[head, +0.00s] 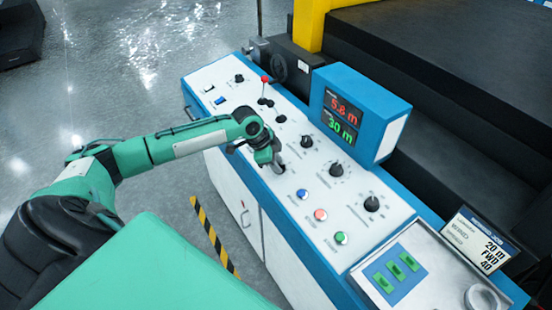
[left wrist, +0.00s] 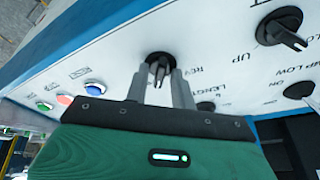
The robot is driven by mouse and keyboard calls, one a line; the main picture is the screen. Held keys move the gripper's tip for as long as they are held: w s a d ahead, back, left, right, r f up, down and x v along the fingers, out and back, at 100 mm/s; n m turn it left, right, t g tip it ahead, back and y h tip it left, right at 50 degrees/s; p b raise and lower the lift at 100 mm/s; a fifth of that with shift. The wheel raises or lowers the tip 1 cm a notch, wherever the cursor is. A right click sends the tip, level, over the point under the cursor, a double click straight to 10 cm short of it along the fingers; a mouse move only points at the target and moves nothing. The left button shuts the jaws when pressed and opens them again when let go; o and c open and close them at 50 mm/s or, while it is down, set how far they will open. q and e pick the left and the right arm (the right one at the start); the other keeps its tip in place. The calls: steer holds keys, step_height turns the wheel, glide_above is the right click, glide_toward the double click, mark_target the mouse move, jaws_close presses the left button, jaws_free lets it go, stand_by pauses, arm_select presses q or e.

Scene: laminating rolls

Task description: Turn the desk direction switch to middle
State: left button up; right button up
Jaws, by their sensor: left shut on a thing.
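The desk (head: 330,222) is a blue console with a white sloping top. My left gripper (head: 277,164) is over the desk's front edge, with its fingertips down at the panel. In the left wrist view its two grey fingers (left wrist: 162,86) are shut on a black knob, the direction switch (left wrist: 158,58). A "REV" label is printed to the right of this knob; its pointer position is hard to read between the fingers. In the head view the gripper mostly hides the switch. My right gripper is not in view.
Blue, red and green buttons (head: 320,214) lie near the switch. Other black knobs (head: 307,141) and a red-tipped lever (head: 265,80) stand on the panel. A display box (head: 358,112) reads 5.8 m and 30 m. A job card (head: 481,238) shows 20 m, FWD, 40.

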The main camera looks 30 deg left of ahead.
arm_select(q)
steer(key=n+p, duration=0.4)
steer(key=shift+s+d+r+t+y, duration=0.15)
steer(key=shift+r+t+y, duration=0.05)
steer(key=shift+t+y, duration=0.2)
steer(key=shift+f+n+t+y+p, duration=0.15)
steer(key=shift+n+t+y+p, duration=0.15)
steer(key=shift+n+p, duration=1.35)
steer(key=o, duration=0.7)
steer(key=shift+c, duration=0.2)
steer(key=b+v, duration=0.3)
steer(key=v, duration=1)
steer(key=shift+r+b, duration=0.35)
steer(key=shift+b, duration=0.05)
steer(key=shift+f, duration=0.1)
